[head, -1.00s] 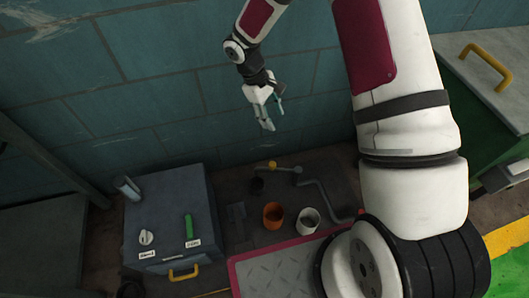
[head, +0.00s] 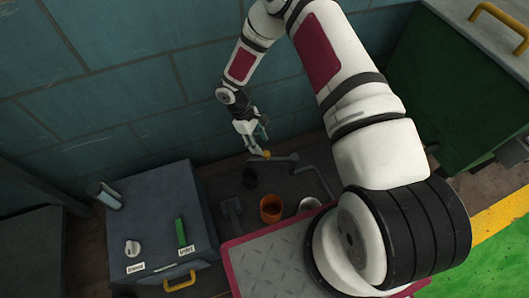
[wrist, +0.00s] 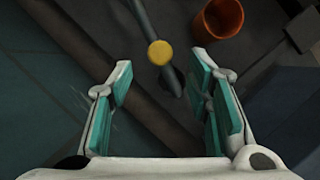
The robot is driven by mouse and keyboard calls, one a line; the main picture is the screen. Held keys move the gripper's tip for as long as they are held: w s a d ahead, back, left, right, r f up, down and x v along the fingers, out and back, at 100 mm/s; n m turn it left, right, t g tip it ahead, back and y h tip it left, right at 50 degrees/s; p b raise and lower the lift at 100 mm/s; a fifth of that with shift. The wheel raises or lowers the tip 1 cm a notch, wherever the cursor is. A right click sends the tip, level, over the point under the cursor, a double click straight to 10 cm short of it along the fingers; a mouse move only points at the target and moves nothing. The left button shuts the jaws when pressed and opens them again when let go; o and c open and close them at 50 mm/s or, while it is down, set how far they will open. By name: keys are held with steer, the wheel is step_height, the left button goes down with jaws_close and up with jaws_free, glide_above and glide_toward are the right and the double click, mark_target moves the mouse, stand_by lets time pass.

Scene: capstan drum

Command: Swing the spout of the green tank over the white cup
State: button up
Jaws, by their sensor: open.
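A grey pipe (head: 285,158) with a yellow round cap (head: 267,154) on its left end lies near the wall. It bends right and down, and its far end is hidden behind my arm. The white cup (head: 309,204) stands below the bend, partly covered by my arm. My gripper (head: 252,138) is open and empty, close to the yellow cap. In the wrist view, the yellow cap (wrist: 160,53) and the grey pipe (wrist: 172,78) sit between and beyond the open fingers (wrist: 163,92). I cannot tell which thing is the green tank.
A grey cabinet (head: 155,215) with a green lever (head: 181,232) is at left. A green cabinet (head: 410,95) is at right. A red-edged plate (head: 270,260) lies in front.

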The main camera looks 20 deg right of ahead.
mark_target(266, 153)
steer(key=b+x, duration=0.1)
steer(key=x, duration=0.4)
steer(key=shift+s+f, duration=0.15)
steer(key=shift+f, duration=0.15)
steer(key=shift+d, duration=0.1)
steer(key=shift+c, duration=0.2)
jaws_close()
